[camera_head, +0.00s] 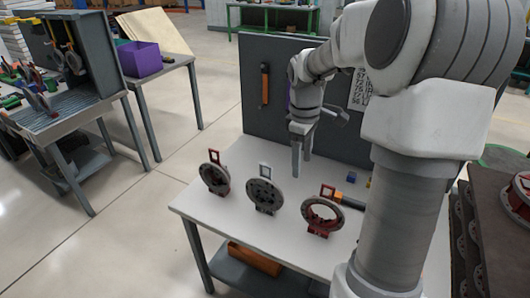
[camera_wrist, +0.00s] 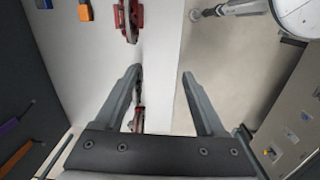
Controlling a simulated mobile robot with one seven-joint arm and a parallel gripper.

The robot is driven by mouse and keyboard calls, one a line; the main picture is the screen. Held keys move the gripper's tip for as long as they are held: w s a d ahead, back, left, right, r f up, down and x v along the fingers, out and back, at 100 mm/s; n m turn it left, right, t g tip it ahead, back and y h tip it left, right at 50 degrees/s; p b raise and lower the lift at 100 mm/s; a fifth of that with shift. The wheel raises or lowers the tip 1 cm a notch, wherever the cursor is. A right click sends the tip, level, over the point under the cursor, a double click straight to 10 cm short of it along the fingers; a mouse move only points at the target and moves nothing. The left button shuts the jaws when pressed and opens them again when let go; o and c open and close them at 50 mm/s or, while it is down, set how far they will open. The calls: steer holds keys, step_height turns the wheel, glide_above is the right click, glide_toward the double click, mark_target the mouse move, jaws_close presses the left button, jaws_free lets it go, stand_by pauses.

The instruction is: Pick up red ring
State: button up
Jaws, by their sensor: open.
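Three ring-shaped parts stand upright in a row on the white table (camera_head: 250,145). The right ring (camera_head: 309,212) has a red inner part, red foot and red square loop on top. The left ring (camera_head: 221,189) is grey with a red foot and red loop. The middle ring (camera_head: 264,197) is grey with a pale loop. My gripper (camera_head: 302,163) is open and empty, fingers down, above the table behind the row. In the wrist view, my gripper (camera_wrist: 161,72) spreads wide; one red-footed ring (camera_wrist: 129,20) shows edge-on ahead, and another red part (camera_wrist: 138,121) is partly hidden by the left finger.
A grey upright board (camera_head: 230,75) with an orange-handled tool (camera_head: 265,85) stands behind the table. A small blue block (camera_head: 351,177) and an orange-black item (camera_head: 350,201) lie right of the rings. A brown rack (camera_head: 490,220) is at the right. The table's left back is clear.

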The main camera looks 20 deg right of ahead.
glide_above(328, 202)
steer(key=w, duration=0.1)
step_height(328, 202, down, 4)
steer(key=shift+n, duration=0.3)
steer(key=f, duration=1.1)
steer(key=shift+w+d+f, duration=0.2)
steer(key=shift+d+f, duration=0.05)
steer(key=shift+d, duration=0.15)
steer(key=shift+s+f, duration=0.15)
steer(key=shift+f, duration=2.8)
jaws_close()
